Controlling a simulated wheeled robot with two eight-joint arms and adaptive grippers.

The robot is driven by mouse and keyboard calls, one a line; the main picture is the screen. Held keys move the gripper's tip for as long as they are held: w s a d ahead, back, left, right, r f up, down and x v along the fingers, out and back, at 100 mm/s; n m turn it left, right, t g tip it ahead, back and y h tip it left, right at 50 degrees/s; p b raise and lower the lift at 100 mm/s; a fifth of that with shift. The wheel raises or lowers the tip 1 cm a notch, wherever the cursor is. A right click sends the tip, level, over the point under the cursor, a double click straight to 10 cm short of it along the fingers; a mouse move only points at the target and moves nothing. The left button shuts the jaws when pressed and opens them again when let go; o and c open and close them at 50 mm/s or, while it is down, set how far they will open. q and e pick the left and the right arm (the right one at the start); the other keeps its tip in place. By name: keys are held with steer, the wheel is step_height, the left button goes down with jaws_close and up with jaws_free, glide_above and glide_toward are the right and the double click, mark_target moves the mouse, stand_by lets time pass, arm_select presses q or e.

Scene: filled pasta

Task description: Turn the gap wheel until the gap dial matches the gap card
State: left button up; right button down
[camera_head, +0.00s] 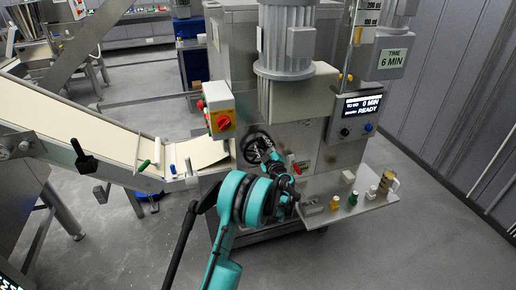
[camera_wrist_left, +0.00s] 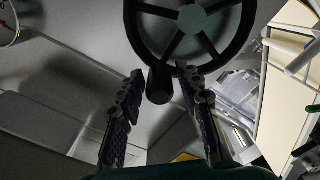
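The gap wheel (camera_head: 257,147) is a black spoked handwheel on the front of the steel machine. In the left wrist view the wheel (camera_wrist_left: 192,18) fills the top, with its dark handle knob (camera_wrist_left: 160,84) pointing towards me. My left gripper (camera_head: 268,152) is in front of the wheel in the head view. In the left wrist view its two fingers (camera_wrist_left: 160,88) stand on either side of the knob, apart, with narrow gaps showing beside it. I cannot make out the gap dial or gap card; the arm and wheel cover part of that panel. My right gripper is not in view.
A red-and-yellow switch box (camera_head: 217,108) is left of the wheel. A conveyor (camera_head: 95,125) runs in from the left. A small shelf (camera_head: 350,208) with bottles and a jug juts out right of my arm. A control display (camera_head: 363,104) sits above it. The floor at right is clear.

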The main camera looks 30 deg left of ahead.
arm_select(q)
steer(key=shift+o, duration=0.4)
steer(key=shift+s, duration=0.1)
steer(key=shift+s+d, duration=0.2)
steer(key=shift+d, duration=0.05)
steer(key=b+v, duration=0.1)
steer(key=v, duration=0.7)
steer(key=shift+s+d, duration=0.1)
steer(key=shift+s, duration=0.05)
